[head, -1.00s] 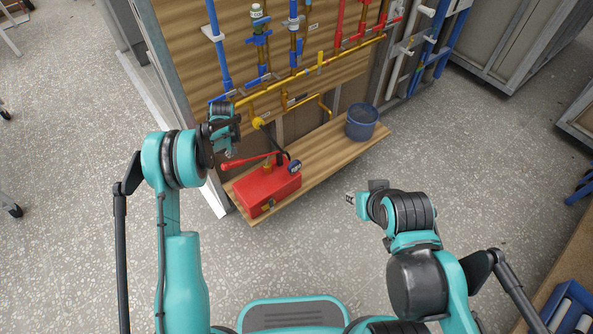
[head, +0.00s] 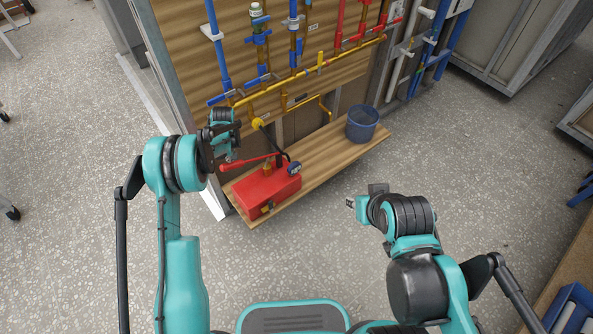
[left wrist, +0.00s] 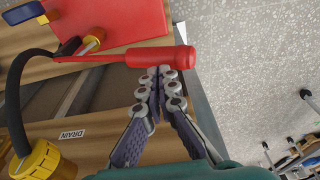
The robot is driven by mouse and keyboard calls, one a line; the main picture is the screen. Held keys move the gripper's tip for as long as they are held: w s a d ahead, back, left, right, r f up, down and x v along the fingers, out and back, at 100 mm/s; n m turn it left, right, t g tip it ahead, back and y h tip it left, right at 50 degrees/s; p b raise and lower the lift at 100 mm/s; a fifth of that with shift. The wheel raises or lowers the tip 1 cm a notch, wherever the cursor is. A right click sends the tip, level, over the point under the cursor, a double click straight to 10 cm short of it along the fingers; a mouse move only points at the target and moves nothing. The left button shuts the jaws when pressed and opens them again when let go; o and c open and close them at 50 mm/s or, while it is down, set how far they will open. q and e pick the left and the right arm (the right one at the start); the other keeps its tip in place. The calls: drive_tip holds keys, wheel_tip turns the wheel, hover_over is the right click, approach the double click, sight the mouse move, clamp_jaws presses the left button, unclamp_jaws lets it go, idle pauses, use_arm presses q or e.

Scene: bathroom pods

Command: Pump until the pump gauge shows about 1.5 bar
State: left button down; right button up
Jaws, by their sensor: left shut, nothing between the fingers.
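The red test pump (head: 268,188) sits on the wooden shelf, with a red lever handle (head: 240,163) reaching left. Its dark-rimmed gauge (head: 294,169) is on top; the reading is too small to make out. A black hose (head: 272,139) rises from the pump to a yellow fitting. My left gripper (head: 231,157) is at the lever's free end. In the left wrist view, its shut, empty fingers (left wrist: 160,72) point at the red grip (left wrist: 160,57), overlapping its edge; I cannot tell if they touch. My right gripper (head: 350,203) is away from the pump, right of the shelf.
A blue bucket (head: 362,123) stands at the shelf's (head: 318,152) far right end. Yellow, blue and red pipes run along the wooden wall (head: 190,45) behind. A yellow fitting (left wrist: 38,162) and a DRAIN label (left wrist: 72,134) show in the left wrist view. The floor in front is open.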

sight(232, 164)
idle(0.5)
use_arm(q)
wheel_tip(232, 164, down, 11)
wheel_tip(232, 164, up, 11)
drive_tip(key=p, duration=0.4)
drive_tip(key=shift+r, duration=0.15)
idle(0.5)
wheel_tip(232, 164, down, 6)
drive_tip(key=b, duration=0.4)
drive_tip(key=shift+f+b, duration=0.25)
drive_tip(key=shift+b, duration=0.15)
wheel_tip(232, 164, up, 6)
drive_tip(key=p, duration=0.4)
drive_tip(key=shift+f, duration=0.1)
drive_tip(key=shift+r, duration=0.45)
